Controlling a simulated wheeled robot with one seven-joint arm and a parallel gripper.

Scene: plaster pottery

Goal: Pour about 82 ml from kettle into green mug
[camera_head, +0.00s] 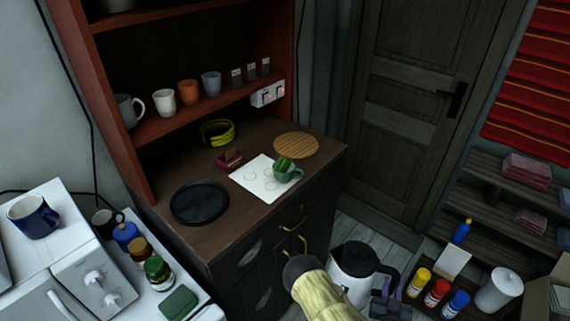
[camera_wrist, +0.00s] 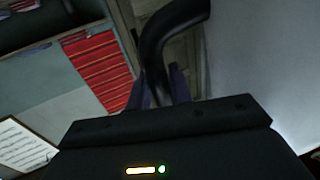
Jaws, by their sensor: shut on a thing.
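The green mug (camera_head: 289,175) stands on a white sheet (camera_head: 254,184) on the dark wooden cabinet top. Something darker green shows at its mouth; I cannot tell what. The kettle (camera_head: 352,276), white with a dark top and black handle, is in front of the cabinet at lower right, apart from the mug and roughly upright. My gripper (camera_head: 389,284) is at its right side, shut on the handle. In the wrist view the black handle (camera_wrist: 172,35) runs between the fingers (camera_wrist: 158,88), with the pale kettle body (camera_wrist: 255,65) at right. The kettle's spout is hidden by my arm.
Several cups line the shelf (camera_head: 180,123) above. Paint bottles (camera_head: 437,292) stand low at right. A door (camera_head: 410,110) is behind.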

